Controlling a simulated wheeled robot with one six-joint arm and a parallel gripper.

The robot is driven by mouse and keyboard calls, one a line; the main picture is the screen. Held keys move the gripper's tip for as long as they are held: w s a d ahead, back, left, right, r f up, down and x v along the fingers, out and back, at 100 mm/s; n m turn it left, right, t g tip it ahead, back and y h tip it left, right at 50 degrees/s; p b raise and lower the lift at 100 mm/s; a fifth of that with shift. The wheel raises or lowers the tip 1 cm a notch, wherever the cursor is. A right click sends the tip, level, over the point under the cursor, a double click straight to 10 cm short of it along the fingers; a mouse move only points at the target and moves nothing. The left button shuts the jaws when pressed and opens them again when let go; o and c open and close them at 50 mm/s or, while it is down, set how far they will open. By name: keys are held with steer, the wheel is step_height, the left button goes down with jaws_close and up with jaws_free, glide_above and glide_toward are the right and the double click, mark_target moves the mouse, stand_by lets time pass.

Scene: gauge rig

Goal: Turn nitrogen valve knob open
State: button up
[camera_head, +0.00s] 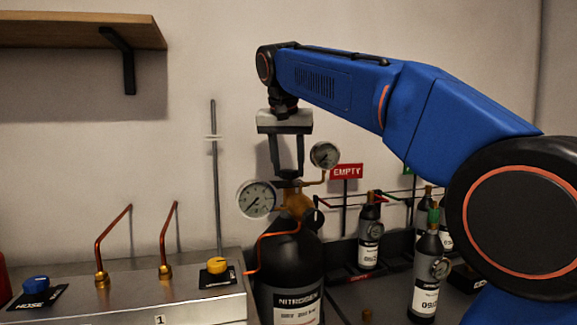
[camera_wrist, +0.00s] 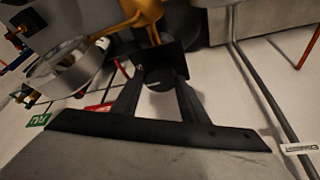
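The black nitrogen cylinder (camera_head: 290,250) stands upright right of the metal bench, with a white NITROGEN label. A brass valve body (camera_head: 299,202) with two round gauges sits on its top. A small dark knob (camera_head: 287,183) is on top of the valve; in the wrist view a dark round part (camera_wrist: 158,78) shows at the fingertips. My gripper (camera_head: 287,173) points straight down over the knob, its two fingers apart and their tips at the knob's height. In the wrist view, my gripper (camera_wrist: 160,76) has its tips beside that part. I cannot tell whether they touch it.
The large gauge (camera_head: 257,199) is left of the valve, the small gauge (camera_head: 325,155) close right of my fingers. A red EMPTY sign (camera_head: 346,171) and smaller bottles (camera_head: 427,275) stand to the right. The bench (camera_head: 180,306) carries copper tubes, a blue knob and a yellow knob.

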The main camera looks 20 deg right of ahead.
steer(key=shift+c, duration=0.6)
steer(key=shift+n, duration=0.3)
steer(key=n, duration=0.1)
steer(key=n+y, duration=0.1)
steer(key=shift+d+n+t, duration=0.2)
steer(key=shift+n+t, duration=0.1)
steer(key=n+y, duration=0.2)
steer(key=n, duration=0.3)
steer(key=shift+d, duration=0.2)
steer(key=n+y, duration=0.1)
steer(key=n, duration=0.1)
steer(key=n+g, duration=0.1)
steer(key=n, duration=0.2)
steer(key=shift+w+d+y, duration=0.1)
steer(key=shift+y, duration=0.3)
steer(key=n, duration=0.2)
steer(key=n+g+y, duration=0.1)
steer(key=n, duration=0.1)
steer(key=shift+w+d+n+g, duration=0.1)
steer(key=shift+n+g, duration=0.2)
